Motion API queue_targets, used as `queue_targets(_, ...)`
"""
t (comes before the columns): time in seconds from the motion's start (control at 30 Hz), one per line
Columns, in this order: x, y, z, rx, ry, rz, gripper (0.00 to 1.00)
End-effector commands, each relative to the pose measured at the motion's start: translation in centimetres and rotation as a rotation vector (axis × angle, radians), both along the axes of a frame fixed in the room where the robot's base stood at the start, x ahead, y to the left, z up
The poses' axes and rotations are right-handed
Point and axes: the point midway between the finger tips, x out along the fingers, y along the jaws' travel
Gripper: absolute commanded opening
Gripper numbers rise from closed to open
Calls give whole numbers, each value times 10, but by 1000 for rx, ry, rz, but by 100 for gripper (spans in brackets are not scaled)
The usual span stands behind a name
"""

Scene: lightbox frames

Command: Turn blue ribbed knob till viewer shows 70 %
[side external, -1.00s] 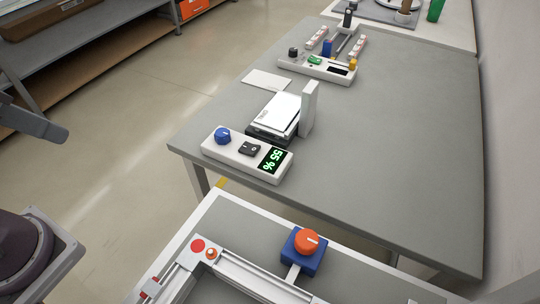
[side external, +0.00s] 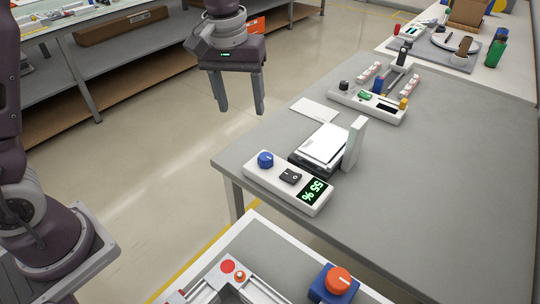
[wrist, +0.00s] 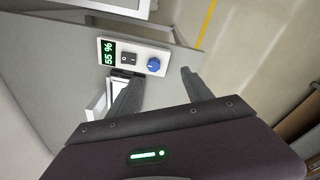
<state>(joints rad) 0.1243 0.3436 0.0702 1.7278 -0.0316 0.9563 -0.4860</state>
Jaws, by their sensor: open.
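The blue ribbed knob (side external: 265,159) sits at the left end of a white control panel (side external: 258,177) on the grey table. It also shows in the wrist view (wrist: 153,65), with a pale mark on it. A black rocker switch (side external: 291,176) is beside it. The viewer display (side external: 314,190) glows green and reads 55 %; the wrist view shows the same reading (wrist: 108,53). My gripper (side external: 241,110) is open and empty, fingers pointing down, above and beyond the table's left edge, apart from the knob. In the wrist view the knob lies beyond the gap between my fingertips.
A lightbox (side external: 322,145) with a white upright plate (side external: 355,143) stands right behind the panel. A white card (side external: 314,110) lies farther back, near another control panel (side external: 368,106). An orange knob on a blue block (side external: 336,283) is in front. The table's right side is clear.

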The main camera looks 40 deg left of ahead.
Motion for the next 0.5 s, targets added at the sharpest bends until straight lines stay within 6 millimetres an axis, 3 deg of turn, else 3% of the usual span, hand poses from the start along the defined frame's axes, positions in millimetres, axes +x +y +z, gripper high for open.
queue_targets(0.03,20,-5,-29,7,45,36,59)
queue_targets(0.1,41,-10,-62,17,84,86,59)
queue_targets(0.2,56,-15,-95,29,121,129,59)
queue_targets(0.5,60,-16,-147,34,139,150,59)
